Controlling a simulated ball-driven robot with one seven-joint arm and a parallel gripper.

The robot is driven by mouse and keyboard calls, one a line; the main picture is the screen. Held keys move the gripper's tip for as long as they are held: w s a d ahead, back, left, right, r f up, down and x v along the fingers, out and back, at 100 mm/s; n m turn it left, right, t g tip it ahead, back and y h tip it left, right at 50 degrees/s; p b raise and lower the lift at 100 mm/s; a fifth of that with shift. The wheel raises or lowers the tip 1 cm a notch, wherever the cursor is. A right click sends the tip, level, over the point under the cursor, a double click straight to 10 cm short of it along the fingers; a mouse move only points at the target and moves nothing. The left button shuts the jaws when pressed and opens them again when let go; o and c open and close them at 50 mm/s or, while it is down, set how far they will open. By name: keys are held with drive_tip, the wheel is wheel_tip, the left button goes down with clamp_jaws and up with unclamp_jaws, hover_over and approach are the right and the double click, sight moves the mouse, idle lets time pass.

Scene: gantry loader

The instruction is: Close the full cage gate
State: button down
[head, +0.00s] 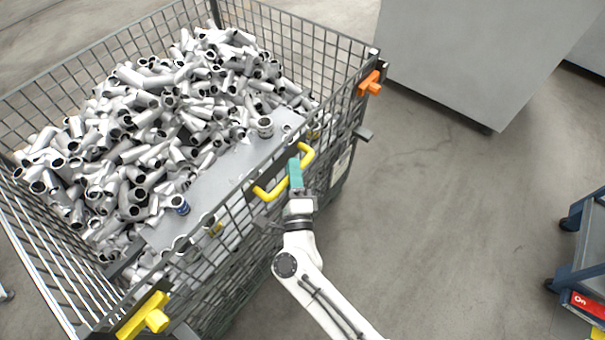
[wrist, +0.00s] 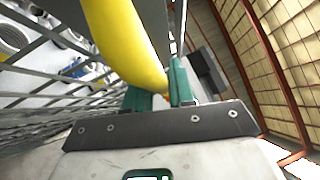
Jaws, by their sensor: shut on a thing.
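The cage (head: 85,62) is a grey wire-mesh container heaped with metal pipe fittings. Its near side is a mesh gate (head: 240,207) that carries a yellow handle (head: 268,193). My gripper (head: 295,172), with green fingers, is at the middle of the handle and shut on it. In the wrist view the yellow handle (wrist: 128,40) passes between the green fingers (wrist: 160,95). An orange latch (head: 370,84) is at the gate's right end and a yellow latch (head: 148,318) at its left end. I cannot tell whether the gate is fully against the frame.
A large grey cabinet (head: 475,50) stands at the upper right. A blue-framed cart (head: 582,240) with a red label is at the right edge. The concrete floor (head: 450,210) between the cage and the cart is clear.

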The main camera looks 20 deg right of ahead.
drive_tip(key=shift+w+a+r, duration=0.15)
drive_tip(key=shift+w+r, duration=0.1)
drive_tip(key=shift+w, duration=0.1)
drive_tip(key=c, duration=1.3)
unclamp_jaws()
drive_tip(key=shift+w+a, duration=0.1)
drive_tip(key=shift+o, duration=1.2)
drive_tip(key=shift+f, duration=0.15)
drive_tip(key=b+v, duration=0.1)
drive_tip(key=v, duration=1)
